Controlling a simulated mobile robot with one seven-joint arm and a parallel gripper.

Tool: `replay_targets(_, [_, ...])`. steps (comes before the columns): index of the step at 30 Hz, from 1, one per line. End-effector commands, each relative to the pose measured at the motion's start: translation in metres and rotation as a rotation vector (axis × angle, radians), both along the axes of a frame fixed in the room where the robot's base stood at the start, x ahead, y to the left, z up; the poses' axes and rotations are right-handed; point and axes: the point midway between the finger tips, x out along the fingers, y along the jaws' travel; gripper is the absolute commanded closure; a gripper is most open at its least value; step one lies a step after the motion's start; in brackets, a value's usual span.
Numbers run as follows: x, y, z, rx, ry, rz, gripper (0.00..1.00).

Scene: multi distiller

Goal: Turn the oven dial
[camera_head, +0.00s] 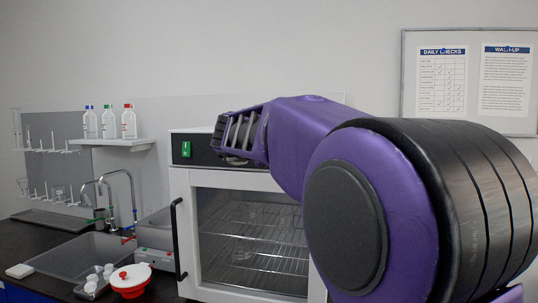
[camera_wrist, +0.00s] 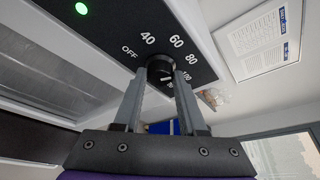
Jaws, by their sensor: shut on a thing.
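The oven dial (camera_wrist: 160,66) is a round black knob on the oven's black control panel, with white markings OFF, 40, 60, 80 and 100 around it. My gripper (camera_wrist: 160,77) has one finger on each side of the dial and is shut on it. A small pale mark shows at the dial's lower edge, but I cannot tell its exact setting. In the head view the white oven (camera_head: 180,210) stands with its glass door closed, and my arm covers the dial and the right part of the panel (camera_head: 208,143).
A green switch (camera_head: 186,149) sits at the panel's left end, and a black door handle (camera_head: 178,240) stands out below. To the left are a sink (camera_head: 80,258), taps, a red-and-white container (camera_head: 131,280) and a shelf (camera_head: 115,144) with bottles. Notices hang on the wall at right.

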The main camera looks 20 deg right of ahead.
Motion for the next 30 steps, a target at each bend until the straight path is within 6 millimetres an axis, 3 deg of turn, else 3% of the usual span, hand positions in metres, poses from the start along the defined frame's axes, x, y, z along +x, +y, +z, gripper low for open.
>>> replay_targets(8, [0.0000, -0.0005, 0.0002, -0.001, 0.000, -0.001, 1.00])
replay_targets(9, [0.0000, -0.0005, 0.0002, -0.001, 0.000, -0.001, 0.56])
replay_targets(14, [-0.0001, -0.0004, 0.0001, -0.001, 0.000, 0.000, 0.30])
replay_targets(30, [0.0004, -0.0012, 0.0019, -0.001, 0.001, 0.000, 0.30])
